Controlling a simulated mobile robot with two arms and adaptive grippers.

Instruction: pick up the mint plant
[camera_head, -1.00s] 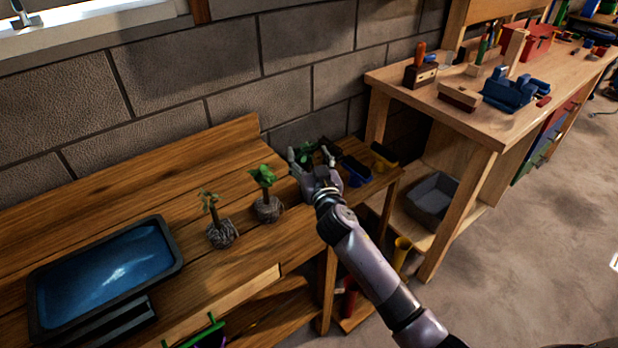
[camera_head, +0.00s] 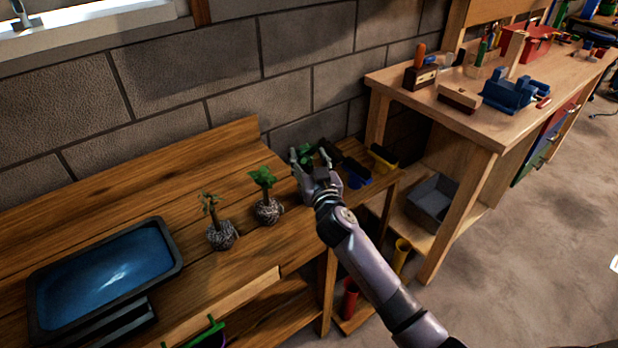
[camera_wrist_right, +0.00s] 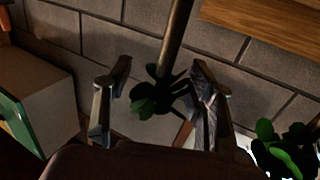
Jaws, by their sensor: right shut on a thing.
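A green leafy plant (camera_head: 304,153), which I take as the mint plant, is at my right gripper (camera_head: 310,160) near the back right of the wooden bench. In the right wrist view its dark leaves (camera_wrist_right: 158,98), one lit green, show between the two fingers of the gripper (camera_wrist_right: 158,100). The gripper is shut on the plant; the exact contact is too dark to see. Two other small plants with grey root balls stand to the left, a leafy one (camera_head: 267,208) and a sparser one (camera_head: 222,236). My left gripper is not in view.
A black tray with a blue inside (camera_head: 177,243) is on the bench's left. Black-and-blue (camera_head: 357,182) and black-and-yellow (camera_head: 384,155) items lie right of the gripper. A workbench (camera_head: 480,120) with tools stands at right. A block wall runs behind.

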